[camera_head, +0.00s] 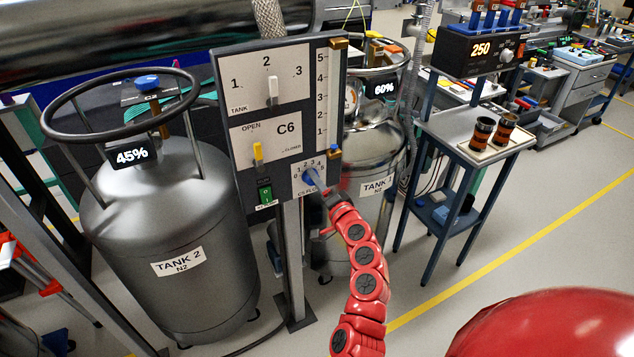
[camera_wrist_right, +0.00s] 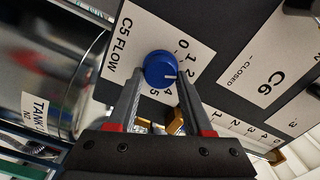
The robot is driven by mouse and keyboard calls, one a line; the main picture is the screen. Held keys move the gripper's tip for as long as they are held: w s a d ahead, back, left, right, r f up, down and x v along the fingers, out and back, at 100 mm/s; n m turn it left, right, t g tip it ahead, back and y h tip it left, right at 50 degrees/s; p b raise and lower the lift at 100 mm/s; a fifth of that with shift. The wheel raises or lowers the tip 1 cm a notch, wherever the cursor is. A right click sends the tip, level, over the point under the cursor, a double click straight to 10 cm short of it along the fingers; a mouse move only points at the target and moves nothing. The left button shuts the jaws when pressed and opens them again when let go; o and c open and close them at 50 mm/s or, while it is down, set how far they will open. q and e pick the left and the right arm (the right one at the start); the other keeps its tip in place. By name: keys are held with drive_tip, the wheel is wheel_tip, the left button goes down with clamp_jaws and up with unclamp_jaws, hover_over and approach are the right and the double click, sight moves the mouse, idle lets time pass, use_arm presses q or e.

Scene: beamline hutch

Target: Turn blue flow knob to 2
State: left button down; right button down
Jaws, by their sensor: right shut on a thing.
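The blue flow knob (camera_head: 311,176) sits on a white scale plate at the lower right of the dark control panel (camera_head: 221,92). In the right wrist view the knob (camera_wrist_right: 158,68) shows in front of the plate marked C5 FLOW (camera_wrist_right: 128,36). Its white mark points right, at about the 2 as near as I can tell; the 3 is hidden by a finger. My right gripper (camera_head: 325,197) reaches the knob from below, and its fingers (camera_wrist_right: 158,98) are shut on the knob's sides. My left gripper is not in view.
Tank 2 (camera_head: 180,230) stands left and Tank 1 (camera_head: 375,150) behind. A blue-legged cart (camera_head: 470,150) stands right. Open floor lies at the lower right.

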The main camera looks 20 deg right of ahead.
drive_tip(key=shift+f+m, duration=0.15)
drive_tip(key=shift+m, duration=0.35)
idle(0.3)
drive_tip(key=shift+c, duration=1.5)
unclamp_jaws()
drive_tip(key=s+b, duration=0.3)
drive_tip(key=s, duration=1.4)
drive_tip(key=shift+s+d, duration=0.2)
drive_tip(key=shift+d, duration=0.1)
